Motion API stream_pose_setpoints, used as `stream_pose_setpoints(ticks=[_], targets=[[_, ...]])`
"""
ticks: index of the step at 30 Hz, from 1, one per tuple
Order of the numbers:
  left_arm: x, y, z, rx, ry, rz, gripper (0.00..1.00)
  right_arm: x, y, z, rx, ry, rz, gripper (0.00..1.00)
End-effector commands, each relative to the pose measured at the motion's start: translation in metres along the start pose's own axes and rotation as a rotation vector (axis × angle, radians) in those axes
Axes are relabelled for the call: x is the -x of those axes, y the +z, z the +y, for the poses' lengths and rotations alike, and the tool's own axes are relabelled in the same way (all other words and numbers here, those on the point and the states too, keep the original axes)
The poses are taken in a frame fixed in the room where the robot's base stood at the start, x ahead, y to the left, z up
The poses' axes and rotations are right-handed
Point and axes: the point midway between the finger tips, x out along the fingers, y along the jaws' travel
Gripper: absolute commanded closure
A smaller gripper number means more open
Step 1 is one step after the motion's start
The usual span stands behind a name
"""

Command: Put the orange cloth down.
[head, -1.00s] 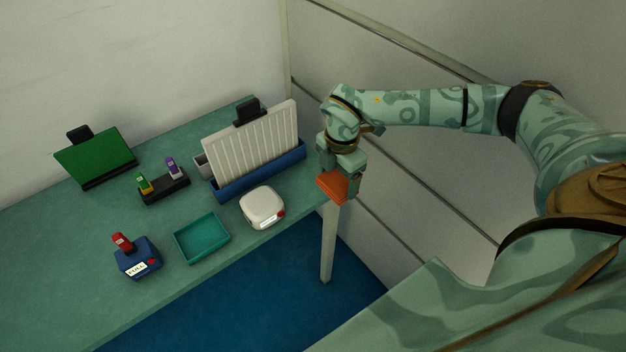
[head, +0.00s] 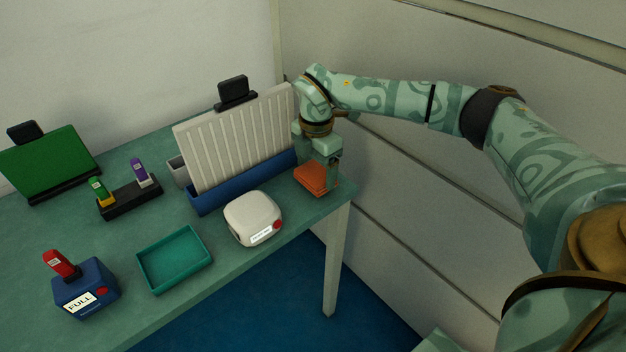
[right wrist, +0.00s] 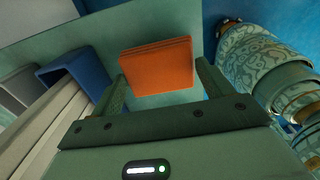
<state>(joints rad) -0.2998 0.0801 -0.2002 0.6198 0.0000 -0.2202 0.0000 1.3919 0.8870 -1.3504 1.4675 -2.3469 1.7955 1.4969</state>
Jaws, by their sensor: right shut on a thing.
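The orange cloth (head: 311,180) is a folded, layered pad at the right end of the green table (head: 222,278), beside the blue rack base. My right gripper (head: 319,172) points down and is shut on it. In the right wrist view the cloth (right wrist: 157,67) sits between the two fingers, with table surface around it. The cloth is at or just above the tabletop; I cannot tell if it touches. My left gripper is not in view.
A white ribbed panel (head: 235,137) stands in a blue holder (head: 245,185) left of the cloth. A white rounded box (head: 252,217), a teal tray (head: 174,259), a blue box labelled FULL (head: 87,289), a black stand (head: 130,200) and a green panel (head: 50,163) share the table.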

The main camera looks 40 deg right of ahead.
Motion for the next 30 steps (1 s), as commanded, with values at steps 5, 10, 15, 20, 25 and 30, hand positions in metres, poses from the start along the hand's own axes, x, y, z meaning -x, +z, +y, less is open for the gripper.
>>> stream_pose_setpoints(ticks=[5, 10, 15, 20, 25, 30], targets=[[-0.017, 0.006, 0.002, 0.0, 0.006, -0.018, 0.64, -0.026, 0.0, -0.001, 0.0, -0.006, -0.001, 0.42], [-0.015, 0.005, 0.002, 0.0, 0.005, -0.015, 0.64, -0.023, 0.0, -0.002, 0.0, -0.004, -0.002, 0.18], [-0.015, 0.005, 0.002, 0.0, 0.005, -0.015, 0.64, -0.023, 0.0, -0.002, 0.0, -0.004, -0.001, 0.0], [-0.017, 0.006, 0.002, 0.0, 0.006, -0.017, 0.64, -0.025, 0.0, -0.002, 0.0, -0.004, -0.001, 0.0], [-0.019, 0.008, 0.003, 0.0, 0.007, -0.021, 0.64, -0.016, 0.0, -0.001, 0.0, -0.001, -0.001, 0.0], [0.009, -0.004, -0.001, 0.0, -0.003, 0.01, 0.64, 0.041, -0.002, -0.001, 0.0, 0.007, -0.001, 0.0]])
